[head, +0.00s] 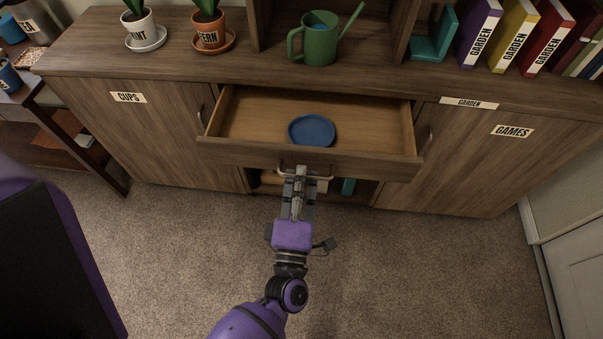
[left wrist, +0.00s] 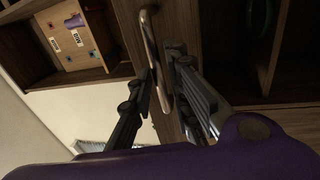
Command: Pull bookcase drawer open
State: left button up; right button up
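The wooden bookcase drawer (head: 307,152) is pulled out below the bookcase top, and its inside shows. A round blue dish (head: 312,130) lies in it. The drawer's metal bar handle (head: 322,177) is on its front; it also shows in the left wrist view (left wrist: 154,42). My left gripper (head: 298,176) is at the handle, with its fingers on either side of the bar, closed in on it. The fingers also show in the left wrist view (left wrist: 163,70). The exact contact is partly hidden. My right gripper is in neither view.
Cupboard doors marked CUPS (head: 128,97) and GAMES (head: 512,131) flank the drawer. A green watering can (head: 319,45), potted plants (head: 208,30) and books (head: 515,35) stand on top. The carpet (head: 420,270) in front is clear.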

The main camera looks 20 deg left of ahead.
pick_arm(q)
jog(key=v, duration=0.6)
jog(key=shift+s, duration=0.15)
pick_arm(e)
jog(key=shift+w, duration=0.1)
pick_arm(q)
jog(key=shift+d, duration=0.1)
